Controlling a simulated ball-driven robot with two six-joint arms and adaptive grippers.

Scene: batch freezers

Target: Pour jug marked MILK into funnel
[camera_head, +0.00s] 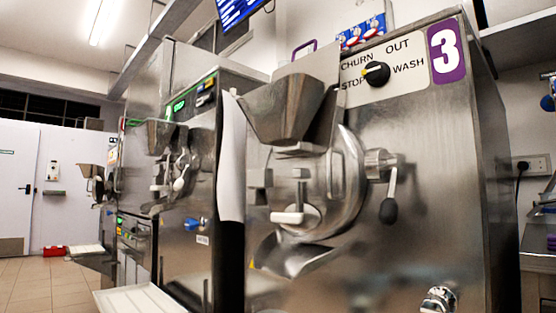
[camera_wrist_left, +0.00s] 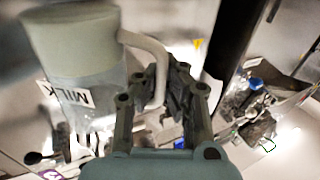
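The jug marked MILK (camera_wrist_left: 85,70) is a pale grey-white jug at the upper left of the left wrist view. Its label reads MILK, and its curved handle (camera_wrist_left: 159,60) comes toward the fingers. My left gripper (camera_wrist_left: 172,85) appears shut on that handle; the exact contact is partly hidden by the fingers. I cannot tell the jug's tilt or fill. In the head view, the steel funnel (camera_head: 284,108) sits on the front of machine number 3 (camera_head: 425,170), near the middle. Neither the jug nor either gripper shows in the head view.
Machine 3 has a dial (camera_head: 376,73), a black-knobbed lever (camera_head: 389,208) and a steel spout (camera_head: 295,258) below the funnel. A second freezer (camera_head: 185,180) stands close on the left. Open tiled floor (camera_head: 35,282) lies at far left.

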